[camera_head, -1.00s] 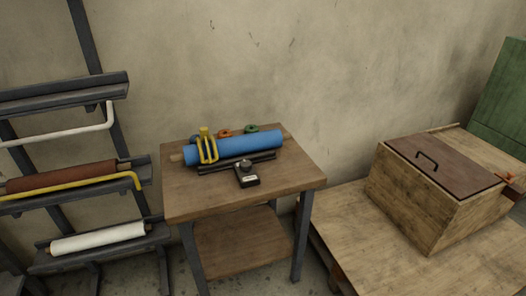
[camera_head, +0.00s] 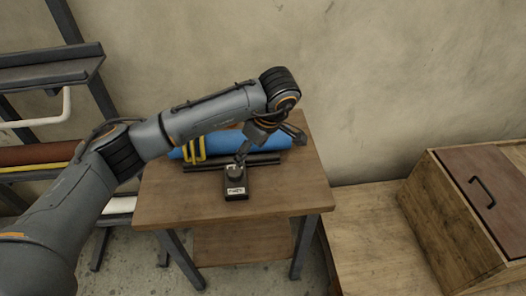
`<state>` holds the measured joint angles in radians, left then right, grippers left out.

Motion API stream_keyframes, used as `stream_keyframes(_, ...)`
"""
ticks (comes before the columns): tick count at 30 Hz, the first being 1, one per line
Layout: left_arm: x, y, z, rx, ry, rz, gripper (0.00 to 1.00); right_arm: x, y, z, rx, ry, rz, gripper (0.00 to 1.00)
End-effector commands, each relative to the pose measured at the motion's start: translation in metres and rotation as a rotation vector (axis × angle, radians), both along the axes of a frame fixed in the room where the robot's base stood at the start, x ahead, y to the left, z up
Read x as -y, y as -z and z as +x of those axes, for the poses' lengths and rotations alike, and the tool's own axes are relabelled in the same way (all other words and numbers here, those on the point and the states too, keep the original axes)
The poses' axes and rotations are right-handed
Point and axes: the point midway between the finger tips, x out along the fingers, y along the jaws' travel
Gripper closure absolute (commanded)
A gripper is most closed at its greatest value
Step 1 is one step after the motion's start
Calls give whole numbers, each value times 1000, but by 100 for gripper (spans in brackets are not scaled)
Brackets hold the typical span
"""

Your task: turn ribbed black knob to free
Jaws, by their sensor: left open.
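The black knob (camera_head: 236,174) sits on top of a small black box with a pale label (camera_head: 236,190), near the middle of the wooden table (camera_head: 285,190). Its ribs and pointer are too small to make out. My left gripper (camera_head: 268,143) is above and just behind the box, in front of the blue roll (camera_head: 225,143). Its fingers are spread open with nothing between them. One finger reaches down close to the knob; whether it touches I cannot tell. My left arm hides part of the blue roll. My right gripper is not in view.
A yellow clamp (camera_head: 194,150) stands around the blue roll. A dark bar (camera_head: 205,168) lies between roll and box. A rack with rolls (camera_head: 50,72) is at the left. A wooden crate (camera_head: 450,205) stands at the right. The table's front right is clear.

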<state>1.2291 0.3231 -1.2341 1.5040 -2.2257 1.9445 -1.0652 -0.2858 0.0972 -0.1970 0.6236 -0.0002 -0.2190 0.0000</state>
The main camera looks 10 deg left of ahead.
Motion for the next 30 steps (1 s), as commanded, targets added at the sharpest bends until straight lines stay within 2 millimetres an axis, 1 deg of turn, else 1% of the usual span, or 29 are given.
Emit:
stream_keyframes(1,-5,-5,2,14,7,30,33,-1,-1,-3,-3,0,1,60)
stream_keyframes(2,-8,-6,3,17,7,39,33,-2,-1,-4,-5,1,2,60)
stream_keyframes(5,-11,0,4,19,7,46,33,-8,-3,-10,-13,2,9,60)
stream_keyframes(8,-16,15,6,16,5,44,33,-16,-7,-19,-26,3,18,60)
stream_keyframes(12,-27,42,11,15,3,43,33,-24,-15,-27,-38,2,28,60)
stream_keyframes(16,-36,68,16,15,4,41,33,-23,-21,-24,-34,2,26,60)
stream_keyframes(21,-46,97,22,16,5,39,33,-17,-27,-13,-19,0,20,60)
stream_keyframes(25,-50,111,25,17,5,37,33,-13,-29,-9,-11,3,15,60)
stream_keyframes(30,-53,119,27,20,6,38,33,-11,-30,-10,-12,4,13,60)
